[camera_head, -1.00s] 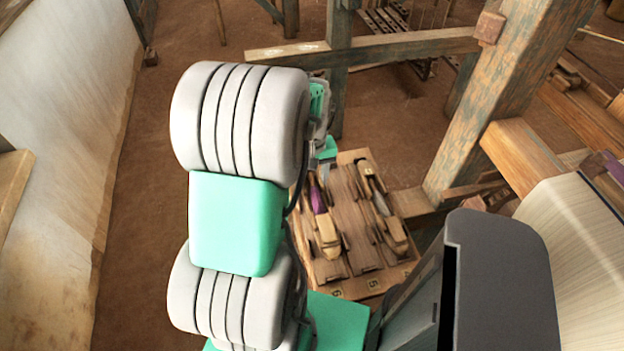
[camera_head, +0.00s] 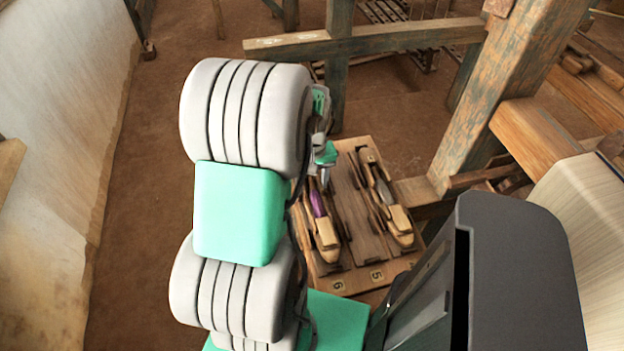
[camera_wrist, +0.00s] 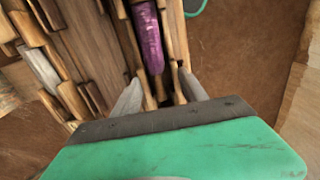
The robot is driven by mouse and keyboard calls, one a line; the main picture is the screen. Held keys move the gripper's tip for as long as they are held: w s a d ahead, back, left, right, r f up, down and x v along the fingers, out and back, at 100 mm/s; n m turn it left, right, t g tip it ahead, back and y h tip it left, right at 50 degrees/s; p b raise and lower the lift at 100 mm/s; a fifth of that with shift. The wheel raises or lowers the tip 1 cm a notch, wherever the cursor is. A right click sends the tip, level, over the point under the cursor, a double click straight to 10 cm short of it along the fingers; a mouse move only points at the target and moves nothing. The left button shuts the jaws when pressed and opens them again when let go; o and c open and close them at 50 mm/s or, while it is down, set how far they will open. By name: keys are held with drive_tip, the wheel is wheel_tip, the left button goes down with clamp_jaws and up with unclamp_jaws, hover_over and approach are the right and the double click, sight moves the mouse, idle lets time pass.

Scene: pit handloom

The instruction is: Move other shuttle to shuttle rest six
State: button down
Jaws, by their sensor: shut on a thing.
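The held shuttle, wooden with purple yarn (camera_head: 318,203), is over or in the slot marked 6 on the rest board (camera_head: 365,246). Its purple part also shows in the wrist view (camera_wrist: 147,38). My gripper (camera_head: 325,180) is at its far end in the head view. In the wrist view, the two fingers of my gripper (camera_wrist: 162,92) stand on either side of the shuttle's near end, shut on it. Whether the shuttle fully touches the rest is hard to tell.
A wooden post (camera_head: 480,110) and cross beam (camera_head: 380,38) stand behind and right. Bare floor (camera_head: 150,200) lies left.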

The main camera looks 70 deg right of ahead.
drive_tip(key=shift+f, duration=0.55)
drive_tip(key=c, duration=0.5)
unclamp_jaws()
drive_tip(key=shift+r, duration=0.1)
wheel_tip(320, 180, up, 8)
drive_tip(key=p, duration=0.6)
